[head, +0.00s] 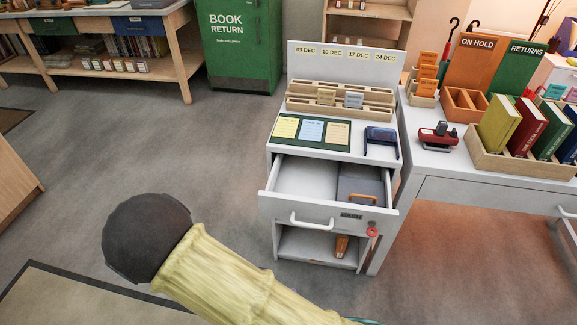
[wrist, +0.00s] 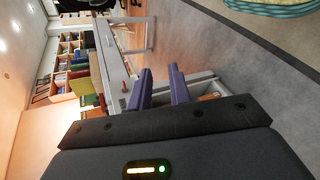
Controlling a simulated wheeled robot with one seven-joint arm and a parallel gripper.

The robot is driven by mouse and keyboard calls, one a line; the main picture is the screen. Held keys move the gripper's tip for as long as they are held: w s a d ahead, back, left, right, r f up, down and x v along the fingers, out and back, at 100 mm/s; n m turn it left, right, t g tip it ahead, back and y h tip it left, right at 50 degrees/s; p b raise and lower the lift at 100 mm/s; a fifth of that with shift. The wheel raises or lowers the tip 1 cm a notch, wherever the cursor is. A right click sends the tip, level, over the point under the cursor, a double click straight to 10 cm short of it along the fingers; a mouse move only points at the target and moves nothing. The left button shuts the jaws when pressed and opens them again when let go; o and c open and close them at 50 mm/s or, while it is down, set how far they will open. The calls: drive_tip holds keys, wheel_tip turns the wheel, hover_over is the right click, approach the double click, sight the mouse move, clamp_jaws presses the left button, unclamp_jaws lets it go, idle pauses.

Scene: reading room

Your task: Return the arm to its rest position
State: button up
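My arm (head: 235,270), in a yellowish sleeve with a dark rounded joint, reaches across the lower middle of the head view. My gripper is outside the head view. In the wrist view my gripper (wrist: 161,72) shows two purple fingers standing apart, with nothing between them. The fingers are in free air, with the desk and the cabinet in the background beyond them.
A white cabinet (head: 277,241) stands right of my arm, its top drawer (head: 300,183) pulled out with a grey box (head: 358,183) inside. A white desk (head: 490,196) adjoins it. A green book return bin (head: 238,45) stands behind. The floor at left is clear.

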drive_tip(key=w+d+r+m+t+y, duration=0.15)
drive_tip(key=w+d+r+y, duration=0.25)
drive_tip(key=d+r+y, duration=0.4)
drive_tip(key=w+d+r+m+t+y, duration=0.1)
drive_tip(key=w+d+r+m+y, duration=0.15)
drive_tip(key=d+r+y, duration=0.5)
wheel_tip(320, 180, up, 24)
drive_tip(key=d+h+p, duration=0.1)
drive_tip(key=h+p, duration=0.1)
drive_tip(key=p, duration=2.4)
drive_tip(key=shift+w+d+n+h, duration=0.15)
drive_tip(key=shift+w+n+h, duration=0.15)
drive_tip(key=shift+h, duration=0.05)
drive_tip(key=shift+w, duration=0.1)
